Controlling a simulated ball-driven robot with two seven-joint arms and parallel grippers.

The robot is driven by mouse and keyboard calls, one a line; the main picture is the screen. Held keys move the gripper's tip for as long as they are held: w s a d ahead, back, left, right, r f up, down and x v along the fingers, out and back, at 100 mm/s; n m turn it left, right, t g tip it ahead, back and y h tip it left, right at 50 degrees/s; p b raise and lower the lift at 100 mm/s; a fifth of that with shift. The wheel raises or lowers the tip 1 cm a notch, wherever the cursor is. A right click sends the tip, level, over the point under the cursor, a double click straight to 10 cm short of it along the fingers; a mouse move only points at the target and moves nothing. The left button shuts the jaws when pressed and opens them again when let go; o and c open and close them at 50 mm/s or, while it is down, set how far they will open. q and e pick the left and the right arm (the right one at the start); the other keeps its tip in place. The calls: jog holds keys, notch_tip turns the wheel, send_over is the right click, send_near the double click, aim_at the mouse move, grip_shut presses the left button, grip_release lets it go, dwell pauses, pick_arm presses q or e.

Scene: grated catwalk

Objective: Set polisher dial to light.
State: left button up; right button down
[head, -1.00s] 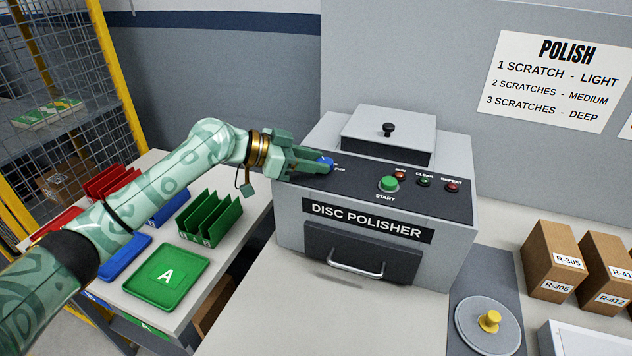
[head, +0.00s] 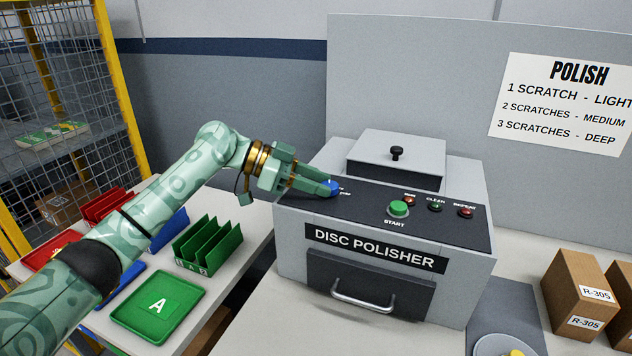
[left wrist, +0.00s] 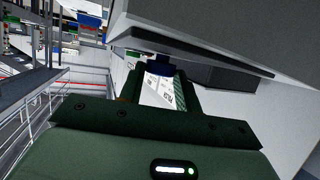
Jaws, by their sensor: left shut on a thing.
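The disc polisher (head: 297,262) is a grey box with a dark sloping control panel on top. Its blue dial (head: 335,188) sits at the panel's left end. My left gripper (head: 328,187) is shut on the dial, coming in from the left. In the left wrist view, the blue dial (left wrist: 160,66) shows between the fingertips (left wrist: 163,78). White lettering beside the dial is partly hidden and too small to read, and the dial's pointer cannot be made out. My right gripper is not in view.
The panel also has a green START button (head: 398,208) and several small lamps. A POLISH sign (head: 560,105) on the wall pairs one scratch with light. A green tray (head: 190,312) and racks stand left; cardboard boxes (head: 580,290) stand right.

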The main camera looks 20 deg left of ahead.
pick_arm(q)
jog(key=o, duration=1)
jog(key=shift+c, duration=0.2)
jog(key=p+v, duration=0.2)
jog(key=v, duration=1.4)
jog(key=shift+a, duration=0.2)
